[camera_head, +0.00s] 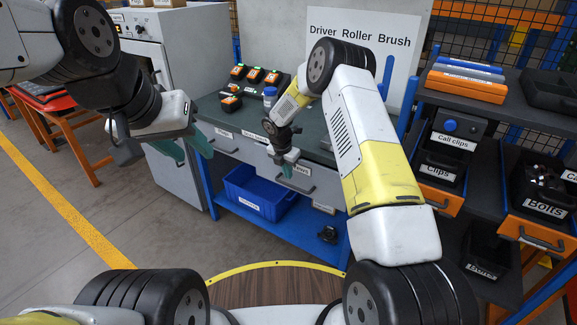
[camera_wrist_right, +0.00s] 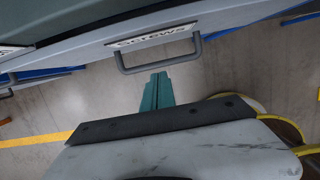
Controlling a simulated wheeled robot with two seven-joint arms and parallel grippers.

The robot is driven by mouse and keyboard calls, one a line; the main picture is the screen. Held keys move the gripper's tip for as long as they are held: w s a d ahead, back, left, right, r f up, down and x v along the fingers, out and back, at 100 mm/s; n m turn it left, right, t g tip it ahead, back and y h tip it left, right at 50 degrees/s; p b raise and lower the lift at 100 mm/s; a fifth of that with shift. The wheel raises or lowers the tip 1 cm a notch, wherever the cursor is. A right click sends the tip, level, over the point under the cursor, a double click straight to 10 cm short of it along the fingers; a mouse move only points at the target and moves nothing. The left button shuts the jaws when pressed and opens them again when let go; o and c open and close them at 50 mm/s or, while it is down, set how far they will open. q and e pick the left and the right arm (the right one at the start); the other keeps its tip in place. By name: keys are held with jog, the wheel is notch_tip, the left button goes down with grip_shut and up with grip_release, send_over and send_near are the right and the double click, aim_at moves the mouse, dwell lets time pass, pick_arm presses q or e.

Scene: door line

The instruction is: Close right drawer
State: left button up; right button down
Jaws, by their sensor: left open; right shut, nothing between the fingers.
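The grey workbench (camera_head: 325,157) has a row of labelled drawers along its front. The drawer (camera_head: 285,181) by my right gripper has a label partly hidden in the head view. In the wrist view this drawer front (camera_wrist_right: 95,53) shows a label that seems to read "Screws" and a dark bar handle (camera_wrist_right: 160,62). My right gripper (camera_head: 287,170) is shut and empty, right in front of that handle; its teal fingertips (camera_wrist_right: 158,80) show just below the handle, and contact cannot be told. My left gripper (camera_head: 187,147) is open and empty, left of the bench.
A blue bin (camera_head: 258,192) stands on the shelf below the drawers. Black-and-orange devices (camera_head: 254,75) and a blue-capped bottle (camera_head: 270,97) stand on the bench. A rack with bins (camera_head: 540,185) is at the right.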

aim_at(296, 177)
jog(key=d+v, duration=0.1)
jog(key=v, duration=0.4)
jog(key=shift+t+h, duration=0.5)
jog(key=shift+t, duration=0.2)
jog(key=x, duration=1.1)
jog(key=shift+w+d, duration=0.4)
jog(key=shift+d, duration=0.05)
